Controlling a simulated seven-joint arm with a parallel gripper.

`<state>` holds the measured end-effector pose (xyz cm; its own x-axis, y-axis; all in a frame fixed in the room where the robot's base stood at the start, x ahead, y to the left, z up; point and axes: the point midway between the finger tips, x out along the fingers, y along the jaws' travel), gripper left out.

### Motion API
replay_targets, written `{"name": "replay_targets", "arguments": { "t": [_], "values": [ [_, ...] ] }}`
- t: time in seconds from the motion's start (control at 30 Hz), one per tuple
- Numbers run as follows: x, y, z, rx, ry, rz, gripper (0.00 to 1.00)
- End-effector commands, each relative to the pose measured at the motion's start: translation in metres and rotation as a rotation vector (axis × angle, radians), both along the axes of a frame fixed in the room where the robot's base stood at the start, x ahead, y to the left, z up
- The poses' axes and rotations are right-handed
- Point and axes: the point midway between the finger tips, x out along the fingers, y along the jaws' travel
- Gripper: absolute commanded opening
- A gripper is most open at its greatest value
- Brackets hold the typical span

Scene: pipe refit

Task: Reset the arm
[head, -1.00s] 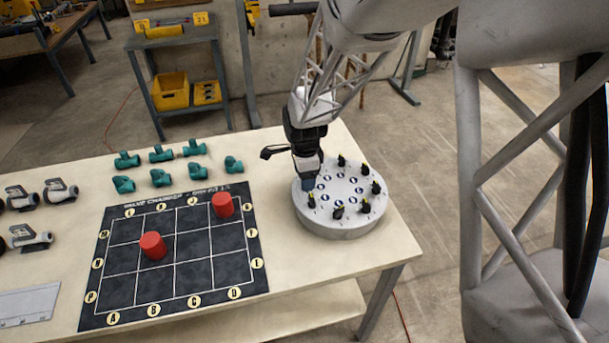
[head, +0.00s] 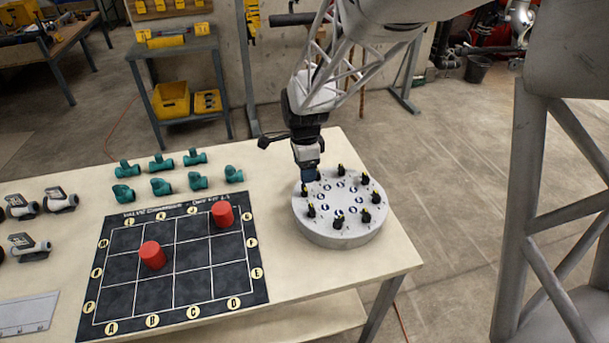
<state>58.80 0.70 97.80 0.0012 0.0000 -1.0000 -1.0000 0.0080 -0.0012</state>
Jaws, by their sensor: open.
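My gripper (head: 308,172) points down over the left back part of a round grey disc (head: 338,232), which carries a ring of black and yellow pegs (head: 367,215) and small round blue-and-white marks. The fingertips are small in the view, and I see nothing held between them. I cannot tell whether they touch the disc's top. A black grid board (head: 190,282) lies left of the disc. One red cylinder (head: 152,255) stands in its left part and another red cylinder (head: 222,214) near its top right corner.
Several green pipe fittings (head: 161,163) stand behind the board. Grey valve fittings (head: 60,200) and a pale flat plate (head: 28,312) lie at the far left of the table (head: 290,285). A cart with a yellow bin (head: 170,100) stands beyond the table. The strip between board and disc is bare.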

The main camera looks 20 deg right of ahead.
Motion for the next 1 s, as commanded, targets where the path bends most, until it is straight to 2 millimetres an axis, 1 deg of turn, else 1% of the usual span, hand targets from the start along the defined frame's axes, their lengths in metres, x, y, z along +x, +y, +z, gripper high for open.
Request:
{"name": "replay_targets", "arguments": {
  "t": [0.1,0.2,0.73,0.87,1.0],
  "values": [
    [0.000,0.000,0.008,0.000,0.000,0.000,0.65],
    [0.000,0.000,0.010,0.000,0.001,0.000,0.65],
    [-0.002,0.000,0.012,0.000,-0.002,0.010,0.65],
    [-0.009,-0.001,0.021,0.000,-0.010,0.057,0.65],
    [-0.026,-0.002,0.041,-0.003,-0.028,0.165,0.65]
  ]
}}
